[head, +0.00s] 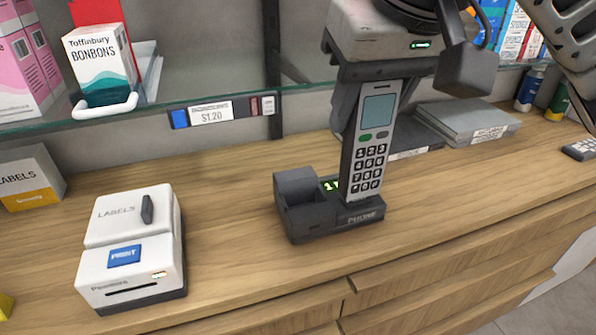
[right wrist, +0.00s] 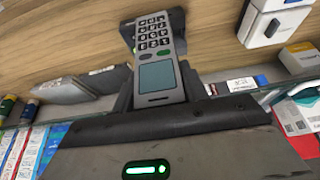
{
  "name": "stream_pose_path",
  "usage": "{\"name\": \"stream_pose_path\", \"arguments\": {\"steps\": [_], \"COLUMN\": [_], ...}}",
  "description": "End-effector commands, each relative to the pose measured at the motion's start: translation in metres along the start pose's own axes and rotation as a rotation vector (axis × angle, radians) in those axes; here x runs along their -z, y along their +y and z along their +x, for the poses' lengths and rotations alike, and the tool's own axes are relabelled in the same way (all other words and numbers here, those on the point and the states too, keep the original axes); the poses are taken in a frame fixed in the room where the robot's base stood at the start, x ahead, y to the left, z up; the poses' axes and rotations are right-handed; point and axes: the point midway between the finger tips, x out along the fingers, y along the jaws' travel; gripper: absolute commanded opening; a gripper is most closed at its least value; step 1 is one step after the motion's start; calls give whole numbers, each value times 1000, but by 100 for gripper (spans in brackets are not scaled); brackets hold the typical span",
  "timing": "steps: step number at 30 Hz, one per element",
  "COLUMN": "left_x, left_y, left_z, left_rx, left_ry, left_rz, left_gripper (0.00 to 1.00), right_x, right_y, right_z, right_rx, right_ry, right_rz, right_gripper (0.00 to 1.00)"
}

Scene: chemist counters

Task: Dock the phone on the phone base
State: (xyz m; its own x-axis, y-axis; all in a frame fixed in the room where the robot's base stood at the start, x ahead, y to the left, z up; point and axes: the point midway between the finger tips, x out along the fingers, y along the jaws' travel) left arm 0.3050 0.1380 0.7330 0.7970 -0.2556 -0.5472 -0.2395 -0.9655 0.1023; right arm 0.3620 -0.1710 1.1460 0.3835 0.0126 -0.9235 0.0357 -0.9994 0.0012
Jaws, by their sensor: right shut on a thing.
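The phone (head: 372,140) is a grey handset with a screen and a keypad. It stands nearly upright, slightly tilted, in front of or over the right part of the dark phone base (head: 308,222). Its lower end overlaps the base in the head view; I cannot tell whether it is seated. My right gripper (head: 365,95) is shut on the upper part of the phone from above. The right wrist view shows the phone (right wrist: 155,55) between the fingers (right wrist: 158,88), with the base mostly hidden behind it. My left gripper is not in view.
A white label printer (head: 128,250) stands left on the wooden counter (head: 230,215). A labels box (head: 30,178) is at the far left. Grey flat boxes (head: 468,120) lie behind right. A glass shelf (head: 215,97) with a bonbons box (head: 98,60) runs above the counter's back.

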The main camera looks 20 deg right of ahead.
Motion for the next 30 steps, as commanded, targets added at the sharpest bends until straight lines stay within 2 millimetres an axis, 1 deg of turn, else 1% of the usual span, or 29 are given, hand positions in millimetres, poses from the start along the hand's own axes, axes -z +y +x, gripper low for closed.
{"name": "stream_pose_path", "arguments": {"steps": [1, 6, 8, 9, 12, 15, 20, 23, 27, 30], "left_x": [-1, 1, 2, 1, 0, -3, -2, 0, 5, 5], "left_y": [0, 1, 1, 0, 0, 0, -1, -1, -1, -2], "left_z": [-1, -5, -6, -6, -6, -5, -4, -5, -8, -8], "left_rx": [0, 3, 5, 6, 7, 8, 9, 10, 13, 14], "left_ry": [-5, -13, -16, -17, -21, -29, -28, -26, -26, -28], "left_rz": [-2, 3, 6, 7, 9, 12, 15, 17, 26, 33], "left_gripper": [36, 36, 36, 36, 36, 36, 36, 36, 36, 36], "right_x": [8, 40, 51, 54, 60, 65, 69, 72, 64, 61], "right_y": [-4, -14, -18, -20, -23, -26, -28, -30, -30, -30], "right_z": [11, 42, 54, 65, 88, 105, 118, 129, 148, 156], "right_rx": [2, 0, 0, 0, 0, 0, 1, 0, 0, 1], "right_ry": [-9, -7, -7, -8, -7, -4, -1, -4, -5, -2], "right_rz": [0, 2, 1, 1, 0, 0, 1, 1, 0, 0], "right_gripper": [18, 18, 18, 18, 18, 18, 18, 18, 18, 18]}}
